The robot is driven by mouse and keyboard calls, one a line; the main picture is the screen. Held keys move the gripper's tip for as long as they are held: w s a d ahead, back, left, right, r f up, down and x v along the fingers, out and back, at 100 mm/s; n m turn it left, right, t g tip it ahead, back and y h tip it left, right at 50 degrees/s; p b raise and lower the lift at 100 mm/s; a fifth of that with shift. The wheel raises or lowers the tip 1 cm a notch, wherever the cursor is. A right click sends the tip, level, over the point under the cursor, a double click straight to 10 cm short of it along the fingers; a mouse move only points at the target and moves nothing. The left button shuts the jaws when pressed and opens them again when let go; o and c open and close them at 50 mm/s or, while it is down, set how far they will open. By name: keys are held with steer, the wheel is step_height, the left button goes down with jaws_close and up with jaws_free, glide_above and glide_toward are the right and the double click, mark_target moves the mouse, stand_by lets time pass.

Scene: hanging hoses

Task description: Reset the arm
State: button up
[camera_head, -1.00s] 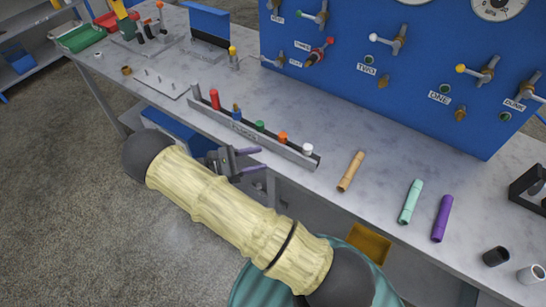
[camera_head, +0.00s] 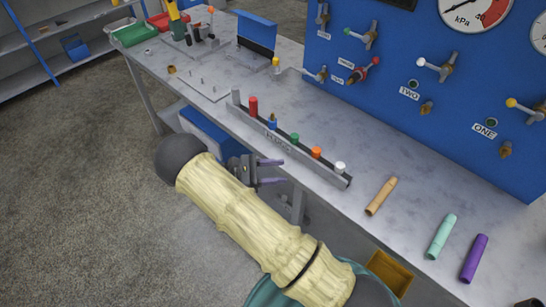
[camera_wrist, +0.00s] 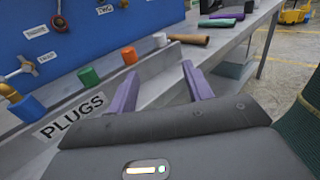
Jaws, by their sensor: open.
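My gripper (camera_head: 272,172) is open and empty in the head view, beside the front edge of the workbench (camera_head: 330,132). Its two purple fingers also show in the wrist view (camera_wrist: 158,88), spread apart with nothing between them. My arm reaches across the lower middle of the head view, in front of the bench. The grey plug rack (camera_head: 290,150), labelled PLUGS in the wrist view, lies on the bench just beyond the gripper. It holds several coloured plugs, among them a red one (camera_head: 253,107) and a white one (camera_head: 340,168).
A tan tube (camera_head: 381,195), a mint tube (camera_head: 441,237) and a purple tube (camera_head: 474,258) lie on the bench at right. The blue valve panel (camera_head: 400,70) stands behind. A yellow bin (camera_head: 389,271) is below the bench edge. The floor (camera_head: 80,200) at left is clear.

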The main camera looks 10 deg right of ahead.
steer(key=s+d+r+m+t+y+p, duration=0.2)
steer(key=s+d+r+m+y, duration=0.1)
steer(key=s+r+m+y, duration=0.3)
steer(key=s+d+r+m+t+y+p, duration=0.1)
steer(key=s+d+r+m+y, duration=0.2)
steer(key=s+r+m+y, duration=0.4)
step_height(320, 180, up, 4)
steer(key=m+y, duration=0.4)
steer(key=y, duration=0.1)
steer(key=shift+s+t+p, duration=0.3)
steer(key=shift+t+p, duration=0.1)
steer(key=c, duration=0.3)
steer(key=shift+d, duration=0.15)
